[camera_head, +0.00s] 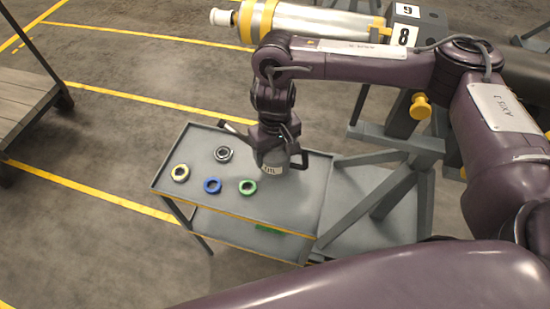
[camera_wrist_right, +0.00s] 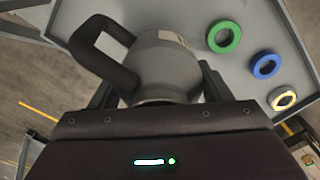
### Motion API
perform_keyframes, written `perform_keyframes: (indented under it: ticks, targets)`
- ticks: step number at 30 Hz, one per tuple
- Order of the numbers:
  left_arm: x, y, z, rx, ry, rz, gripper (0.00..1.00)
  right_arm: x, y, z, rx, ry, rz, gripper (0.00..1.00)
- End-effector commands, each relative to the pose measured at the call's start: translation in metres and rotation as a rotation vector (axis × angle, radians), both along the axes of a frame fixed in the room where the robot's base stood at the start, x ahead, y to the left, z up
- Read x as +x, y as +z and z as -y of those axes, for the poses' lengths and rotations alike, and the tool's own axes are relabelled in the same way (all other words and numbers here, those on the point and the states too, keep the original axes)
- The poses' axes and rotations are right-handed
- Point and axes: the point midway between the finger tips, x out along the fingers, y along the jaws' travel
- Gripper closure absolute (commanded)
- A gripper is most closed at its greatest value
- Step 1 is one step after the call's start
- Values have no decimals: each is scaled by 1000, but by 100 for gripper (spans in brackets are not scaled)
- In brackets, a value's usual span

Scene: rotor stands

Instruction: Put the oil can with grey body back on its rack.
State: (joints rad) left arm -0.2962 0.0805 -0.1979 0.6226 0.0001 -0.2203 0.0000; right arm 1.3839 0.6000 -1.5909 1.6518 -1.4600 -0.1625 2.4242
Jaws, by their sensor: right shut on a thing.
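The oil can with a grey body (camera_head: 272,163) is at the right part of the cart's grey top tray. It has a pale label and a dark loop handle, clear in the right wrist view, where the can (camera_wrist_right: 162,68) fills the middle. My right gripper (camera_head: 273,150) points down and is shut on the can's body, with a dark finger on each side (camera_wrist_right: 160,88). I cannot tell whether the can's base touches the tray. I cannot make out its rack in either view. My left gripper is not in view.
Four-legged cart tray (camera_head: 215,143) holds a black ring (camera_head: 224,154), a yellow ring (camera_head: 180,172), a blue ring (camera_head: 212,186) and a green ring (camera_head: 247,187). A grey stand (camera_head: 395,145) is close at right. A silver rotor (camera_head: 320,22) lies behind.

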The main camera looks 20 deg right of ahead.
Motion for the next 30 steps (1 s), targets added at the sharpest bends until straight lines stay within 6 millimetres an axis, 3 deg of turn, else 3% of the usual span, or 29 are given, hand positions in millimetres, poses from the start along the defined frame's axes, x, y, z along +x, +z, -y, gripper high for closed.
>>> perform_keyframes:
  ticks: [1, 5, 17, 18, 23, 30]
  targets:
    - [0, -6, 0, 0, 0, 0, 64, -1, -13, 0, 1, -1, -4, 74]
    - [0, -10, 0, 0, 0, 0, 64, -1, -27, -1, 2, -1, -2, 74]
    - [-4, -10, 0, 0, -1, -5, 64, 0, -31, 0, 1, 0, -1, 74]
    - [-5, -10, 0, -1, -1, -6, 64, 0, -32, 0, 0, 0, -1, 28]
    - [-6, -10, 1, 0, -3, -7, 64, 0, -31, 0, 0, 1, -1, 7]
    - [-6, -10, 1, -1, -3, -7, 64, 0, -31, 0, 0, 0, -1, 7]
